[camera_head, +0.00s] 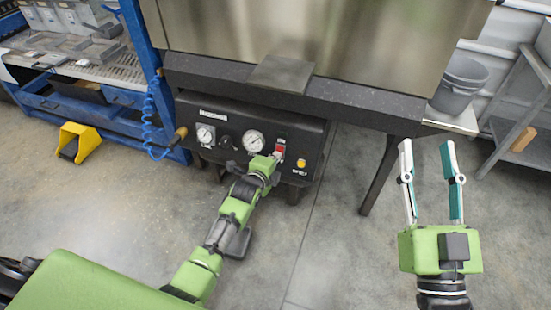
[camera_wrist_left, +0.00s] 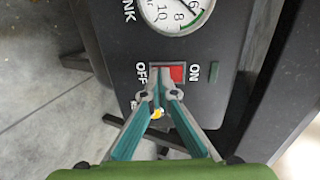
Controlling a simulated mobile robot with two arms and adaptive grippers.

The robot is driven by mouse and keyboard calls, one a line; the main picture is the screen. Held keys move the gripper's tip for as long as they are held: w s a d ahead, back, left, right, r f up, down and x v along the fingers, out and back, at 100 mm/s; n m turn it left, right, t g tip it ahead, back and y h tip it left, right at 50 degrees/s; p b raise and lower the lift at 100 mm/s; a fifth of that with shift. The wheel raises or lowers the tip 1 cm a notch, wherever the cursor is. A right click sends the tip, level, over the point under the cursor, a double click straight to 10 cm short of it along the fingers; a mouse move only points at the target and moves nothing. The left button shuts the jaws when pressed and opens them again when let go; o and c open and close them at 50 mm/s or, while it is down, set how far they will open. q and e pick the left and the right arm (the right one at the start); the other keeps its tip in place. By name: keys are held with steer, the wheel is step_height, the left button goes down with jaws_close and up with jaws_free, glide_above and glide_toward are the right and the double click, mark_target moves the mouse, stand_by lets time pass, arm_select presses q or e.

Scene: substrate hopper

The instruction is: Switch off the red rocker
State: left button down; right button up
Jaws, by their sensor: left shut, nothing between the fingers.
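The red rocker (camera_head: 280,149) is on the black control panel (camera_head: 228,114) below the hopper. In the left wrist view the red rocker (camera_wrist_left: 177,73) sits between the printed words OFF and ON. My left gripper (camera_head: 275,155) is shut and empty, with its tips at the rocker. In the left wrist view its fingertips (camera_wrist_left: 158,75) meet over the OFF side of the rocker and hide that part. I cannot tell whether they touch it or which way it is tilted. My right gripper (camera_head: 428,145) is open and empty, well right of the panel.
Pressure gauges (camera_head: 252,141) and a black knob (camera_head: 225,142) are left of the rocker. A yellow button (camera_head: 301,163) is at its lower right. The hopper's dark ledge (camera_head: 345,95) overhangs the panel.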

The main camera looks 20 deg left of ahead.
steer(key=r, duration=0.1)
steer(key=s+r+t, duration=0.1)
steer(key=shift+s+r+t, duration=0.25)
steer(key=shift+r+t, duration=0.05)
steer(key=w+f+g+h+p, duration=0.1)
steer(key=w+f+g, duration=0.2)
steer(key=f, duration=0.6)
steer(key=shift+d+g+p, duration=0.25)
steer(key=shift+g+p, duration=0.05)
steer(key=shift+g, duration=0.7)
stand_by(0.4)
